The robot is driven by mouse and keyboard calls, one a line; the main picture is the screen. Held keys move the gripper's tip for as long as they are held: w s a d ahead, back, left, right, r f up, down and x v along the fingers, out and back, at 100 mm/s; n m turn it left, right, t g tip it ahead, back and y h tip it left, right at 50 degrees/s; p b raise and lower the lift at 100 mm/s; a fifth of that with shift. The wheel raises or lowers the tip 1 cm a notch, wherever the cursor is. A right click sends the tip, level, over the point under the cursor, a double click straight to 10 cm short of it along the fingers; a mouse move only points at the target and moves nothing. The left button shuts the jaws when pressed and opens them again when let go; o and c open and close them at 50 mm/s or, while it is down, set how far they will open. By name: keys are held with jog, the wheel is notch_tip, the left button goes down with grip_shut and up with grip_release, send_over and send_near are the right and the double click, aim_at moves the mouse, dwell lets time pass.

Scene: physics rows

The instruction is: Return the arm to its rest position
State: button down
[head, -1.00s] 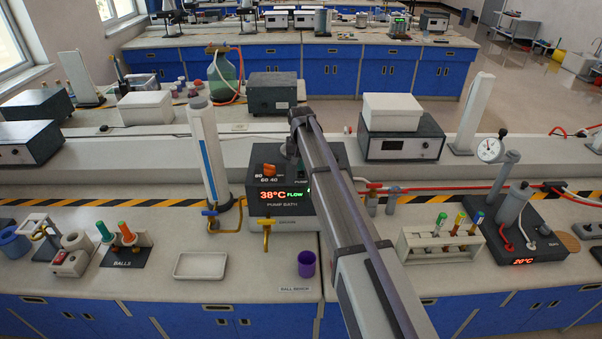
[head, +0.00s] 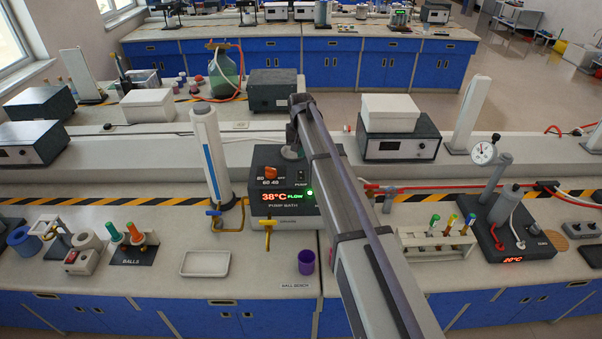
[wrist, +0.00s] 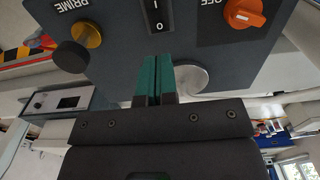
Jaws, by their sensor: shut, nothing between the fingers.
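My arm (head: 355,235) reaches from the lower right of the head view up to the pump bath (head: 265,223). Its wrist end is in front of the upper part of the bath; the fingertips are hard to make out there. In the wrist view my gripper (wrist: 158,62) is shut and empty, its two green pads together. The fingers are close to the bath's dark panel, just below a black rocker switch (wrist: 155,15). The bath's display reads 38°C FLOW, with a green light lit.
A tall white cylinder (head: 210,150) stands left of the bath. A yellow tap (head: 268,232), a white tray (head: 205,263) and a purple cup (head: 306,262) are in front. A tube rack (head: 437,245) stands right of my arm. The bench between tray and cup is clear.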

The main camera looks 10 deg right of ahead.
jog(key=s+f+b, duration=0.3)
jog(key=s, duration=0.9)
jog(key=s+f+n+b, duration=0.1)
jog(key=s+f+b, duration=0.2)
jog(key=s, duration=0.9)
jog(key=s+f+n+b, duration=0.1)
jog(key=s+f+b, duration=0.3)
jog(key=s, duration=0.8)
jog(key=shift+s, duration=0.25)
jog(key=shift+r, duration=0.1)
